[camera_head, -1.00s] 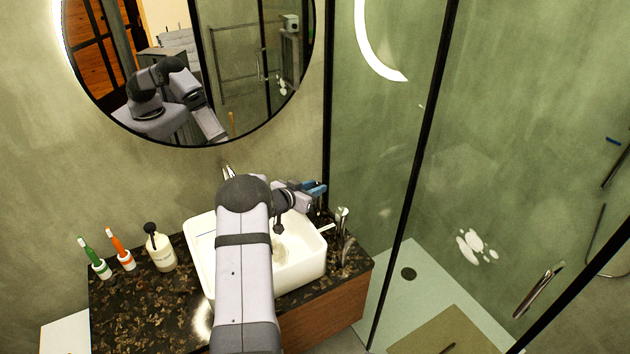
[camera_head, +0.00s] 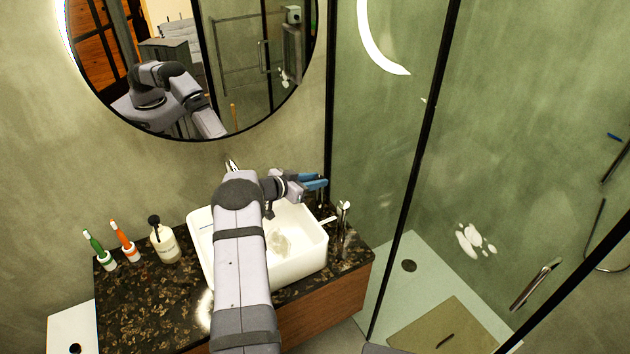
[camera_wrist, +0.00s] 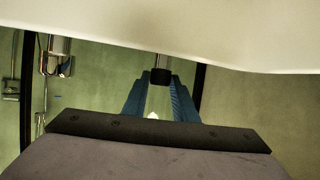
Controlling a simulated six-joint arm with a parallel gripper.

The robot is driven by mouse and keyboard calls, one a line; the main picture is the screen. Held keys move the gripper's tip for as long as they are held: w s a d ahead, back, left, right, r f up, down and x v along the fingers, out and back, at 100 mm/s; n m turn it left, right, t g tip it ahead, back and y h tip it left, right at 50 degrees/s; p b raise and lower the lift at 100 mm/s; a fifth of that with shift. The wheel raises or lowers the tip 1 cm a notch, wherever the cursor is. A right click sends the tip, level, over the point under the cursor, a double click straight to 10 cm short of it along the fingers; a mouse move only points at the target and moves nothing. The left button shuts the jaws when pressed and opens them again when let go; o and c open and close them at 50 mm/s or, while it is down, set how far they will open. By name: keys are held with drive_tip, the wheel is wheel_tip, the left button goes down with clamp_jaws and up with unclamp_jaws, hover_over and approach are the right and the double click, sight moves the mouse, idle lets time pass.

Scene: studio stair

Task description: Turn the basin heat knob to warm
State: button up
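My gripper (camera_head: 320,182) is above the right back edge of the white basin (camera_head: 308,262), its blue fingers pointing right. In the wrist view the two fingers (camera_wrist: 158,84) stand apart. A small chrome and black cylinder (camera_wrist: 160,72) shows in line with the gap between their tips; I cannot tell whether it is the heat knob, or whether it is touched. A larger chrome fitting (camera_wrist: 57,52) is to its left. In the head view a chrome fitting (camera_head: 343,212) stands right of the basin, below and right of the fingertips. No warm marking is readable.
The mirror (camera_head: 245,75) hangs behind. A black-framed glass shower panel (camera_head: 385,130) stands close on the right.

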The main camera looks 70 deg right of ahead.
drive_tip(key=o, duration=0.3)
drive_tip(key=shift+b+v, duration=0.85)
drive_tip(key=shift+v, duration=2.85)
